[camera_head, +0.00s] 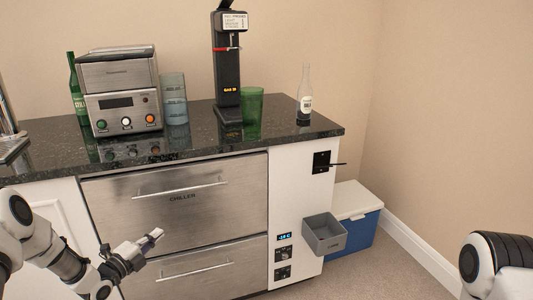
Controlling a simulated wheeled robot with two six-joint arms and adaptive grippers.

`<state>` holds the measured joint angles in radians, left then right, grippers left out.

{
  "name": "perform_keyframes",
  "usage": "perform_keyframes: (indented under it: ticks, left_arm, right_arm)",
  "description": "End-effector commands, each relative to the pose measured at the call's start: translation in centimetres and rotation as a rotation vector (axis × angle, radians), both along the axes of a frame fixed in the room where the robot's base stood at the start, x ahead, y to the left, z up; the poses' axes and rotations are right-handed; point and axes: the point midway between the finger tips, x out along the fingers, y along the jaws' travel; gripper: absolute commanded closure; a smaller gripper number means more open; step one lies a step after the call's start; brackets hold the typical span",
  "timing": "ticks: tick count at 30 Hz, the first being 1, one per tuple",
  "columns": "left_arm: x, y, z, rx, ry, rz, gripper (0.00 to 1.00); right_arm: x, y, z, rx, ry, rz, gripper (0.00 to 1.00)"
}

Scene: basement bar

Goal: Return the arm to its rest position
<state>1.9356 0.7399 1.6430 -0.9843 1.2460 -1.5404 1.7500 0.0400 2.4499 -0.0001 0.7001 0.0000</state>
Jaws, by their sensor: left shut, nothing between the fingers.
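My left gripper (150,240) is in front of the lower part of the steel chiller drawers (185,205) in the head view. It is shut and empty, and its fingers point up and to the right. My left arm (45,243) comes in from the left edge. My right arm (490,265) shows only as a link at the bottom right corner; its gripper is out of the frame.
The dark counter (200,142) holds a steel machine (120,92), a black dispenser (227,70), green and clear glasses and bottles. A grey bin (324,234) juts from the cabinet's side by a blue cooler (352,235). Carpet (390,265) at the right is clear.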

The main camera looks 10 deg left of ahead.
Motion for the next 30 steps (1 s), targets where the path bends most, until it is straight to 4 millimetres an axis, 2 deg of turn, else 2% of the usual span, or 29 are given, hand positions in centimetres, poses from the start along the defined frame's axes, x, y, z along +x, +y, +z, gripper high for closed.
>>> perform_keyframes:
  ticks: [2,4,5,7,9,10,11,12,14,15,18,21,24,27,29,30]
  left_arm:
    - [0.3,-1.9,-0.8,0.013,0.018,-0.038,1.0]
    - [0.3,-5.4,-2.2,0.019,0.058,-0.098,1.0]
    - [0.0,-7.3,-3.0,0.015,0.086,-0.126,1.0]
    - [-1.6,-12.3,-6.0,-0.011,0.197,-0.168,1.0]
    - [-4.6,-16.8,-9.8,-0.085,0.377,-0.169,1.0]
    - [-6.1,-18.4,-11.4,-0.129,0.467,-0.156,1.0]
    - [-8.0,-19.8,-13.0,-0.176,0.562,-0.133,1.0]
    - [-10.6,-21.3,-15.0,-0.242,0.691,-0.087,1.0]
    - [-15.1,-23.0,-17.6,-0.343,0.886,0.015,1.0]
    - [-18.2,-23.6,-18.9,-0.407,1.008,0.103,1.0]
    - [-25.5,-23.9,-20.9,-0.552,1.25,0.369,1.0]
    - [-31.7,-23.0,-21.3,-0.688,1.397,0.681,1.0]
    - [-36.7,-21.4,-20.7,-0.845,1.45,1.037,1.0]
    - [-39.0,-20.3,-20.5,-1.012,1.409,1.331,1.0]
    - [-39.3,-20.3,-20.5,-1.115,1.371,1.441,1.0]
    - [-39.2,-20.3,-17.5,-1.111,1.372,1.433,1.0]
  right_arm:
    - [0.0,0.0,0.0,0.0,0.0,0.0,0.15]
    - [0.0,0.0,0.0,0.0,0.0,0.0,0.15]
    - [0.0,0.0,0.0,0.0,0.0,0.0,0.15]
    - [0.0,0.0,0.0,0.0,0.0,0.0,0.15]
    - [0.0,0.0,0.0,0.0,0.0,0.0,0.15]
    - [0.0,0.0,0.0,0.0,0.0,0.0,0.15]
    - [0.0,0.0,0.0,0.0,0.0,0.0,0.15]
    - [0.0,0.0,0.0,0.0,0.0,0.0,0.15]
    - [0.0,0.0,0.0,0.0,0.0,0.0,0.15]
    - [0.0,0.0,0.0,0.0,0.0,0.0,0.15]
    - [0.0,0.0,0.0,0.0,0.0,0.0,0.15]
    - [0.0,0.0,0.0,0.0,0.0,0.0,0.15]
    - [0.0,0.0,0.0,0.0,0.0,0.0,0.15]
    - [0.0,0.0,0.0,0.0,0.0,0.0,0.15]
    - [0.0,0.0,0.0,0.0,0.0,0.0,0.15]
    - [-0.1,0.0,2.9,0.0,0.002,0.0,0.15]
